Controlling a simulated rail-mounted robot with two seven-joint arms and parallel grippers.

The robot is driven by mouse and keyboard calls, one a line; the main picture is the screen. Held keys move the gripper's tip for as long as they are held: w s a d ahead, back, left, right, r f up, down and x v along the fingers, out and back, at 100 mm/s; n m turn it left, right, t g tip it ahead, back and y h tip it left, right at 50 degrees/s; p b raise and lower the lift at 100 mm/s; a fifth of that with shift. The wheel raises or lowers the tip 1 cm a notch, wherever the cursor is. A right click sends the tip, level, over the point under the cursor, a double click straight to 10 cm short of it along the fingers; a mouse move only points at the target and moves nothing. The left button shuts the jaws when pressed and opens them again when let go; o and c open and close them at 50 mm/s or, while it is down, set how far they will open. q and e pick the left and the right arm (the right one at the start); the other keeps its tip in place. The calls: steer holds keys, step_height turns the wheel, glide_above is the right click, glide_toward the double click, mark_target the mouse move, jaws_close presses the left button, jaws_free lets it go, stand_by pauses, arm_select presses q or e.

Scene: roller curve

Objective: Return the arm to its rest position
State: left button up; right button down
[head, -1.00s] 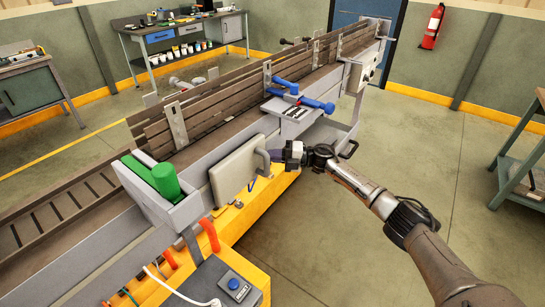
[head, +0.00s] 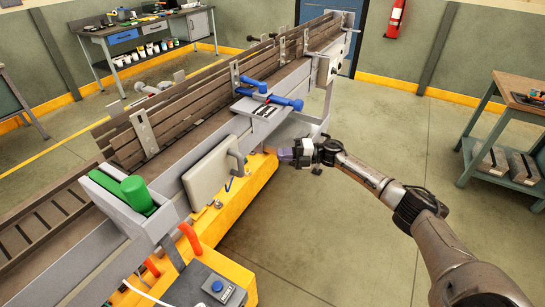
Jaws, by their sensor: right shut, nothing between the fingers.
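My right arm (head: 388,192) comes in from the lower right and reaches toward the conveyor (head: 215,105). Its gripper (head: 283,154) is shut and empty. It is in front of the conveyor's near side, to the right of a grey panel with a handle (head: 208,178), and looks apart from it. The fingertips are small and partly blurred in this view. My left gripper is out of view.
Blue clamp parts (head: 287,102) and a green roller (head: 138,194) sit on the conveyor. A yellow base (head: 258,185) runs below it. A control box with a blue button (head: 217,287) is at the bottom. A workbench (head: 505,120) stands right; open floor lies between.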

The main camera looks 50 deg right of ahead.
steer(key=shift+s+d, duration=0.3)
steer(key=shift+d, duration=0.15)
